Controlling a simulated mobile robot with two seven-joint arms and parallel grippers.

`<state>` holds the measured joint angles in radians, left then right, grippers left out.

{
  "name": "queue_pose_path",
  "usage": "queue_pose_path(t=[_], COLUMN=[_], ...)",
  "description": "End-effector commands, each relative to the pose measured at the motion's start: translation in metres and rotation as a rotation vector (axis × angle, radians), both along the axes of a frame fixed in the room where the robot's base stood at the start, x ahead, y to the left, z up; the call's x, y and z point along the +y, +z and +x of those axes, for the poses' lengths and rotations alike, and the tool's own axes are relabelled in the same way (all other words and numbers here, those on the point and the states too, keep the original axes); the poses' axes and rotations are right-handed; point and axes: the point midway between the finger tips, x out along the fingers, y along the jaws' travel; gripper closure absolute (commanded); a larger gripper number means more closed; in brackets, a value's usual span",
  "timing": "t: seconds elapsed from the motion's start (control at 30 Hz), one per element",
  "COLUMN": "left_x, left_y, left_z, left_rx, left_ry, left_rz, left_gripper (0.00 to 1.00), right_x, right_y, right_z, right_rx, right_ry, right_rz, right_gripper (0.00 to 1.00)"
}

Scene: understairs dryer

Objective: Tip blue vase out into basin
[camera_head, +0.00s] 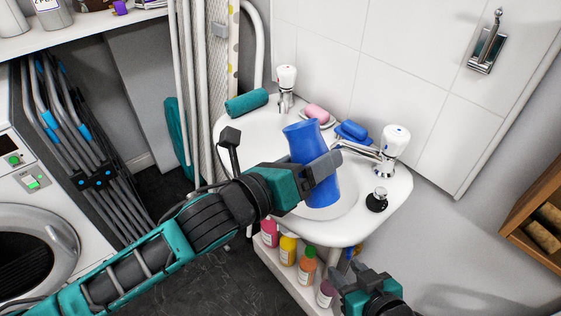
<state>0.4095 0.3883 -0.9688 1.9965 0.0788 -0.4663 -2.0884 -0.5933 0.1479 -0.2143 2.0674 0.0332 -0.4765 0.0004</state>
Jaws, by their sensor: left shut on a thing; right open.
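The blue vase (306,142) is close to upright with a slight tilt, its mouth toward the top. My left gripper (326,166) is shut on it around its middle and holds it over the bowl of the white basin (348,196). The vase hides part of the bowl, and I cannot tell whether its base touches the basin. Nothing is seen coming out of the vase. My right gripper (360,282) is open and empty, low in front of the basin at the bottom of the view.
Two taps, one at the back (286,85) and one at the right (390,148), stand on the basin rim. A teal roll (246,103), pink soap (317,114), a blue item (353,130) and a black plug (377,201) lie there too. Several bottles (288,248) stand below.

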Motion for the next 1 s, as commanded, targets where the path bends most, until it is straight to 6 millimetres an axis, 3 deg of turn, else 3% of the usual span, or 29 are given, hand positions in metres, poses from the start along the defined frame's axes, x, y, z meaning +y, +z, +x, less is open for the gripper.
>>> queue_pose_path(t=[0.43,1.0], left_x=[0.002,0.001], left_y=[0.009,0.006], left_z=[0.003,0.002], left_rx=[0.19,0.255], left_ry=[-0.002,-0.002], left_rz=[-0.118,-0.155], left_gripper=[0.73,0.73], right_x=[-0.001,-0.001], right_y=[0.002,-0.001], right_z=[0.0,0.0], right_rx=[0.0,-0.001], right_ry=[0.003,0.005], right_rz=[-0.003,-0.005], right_gripper=[0.57,0.57])
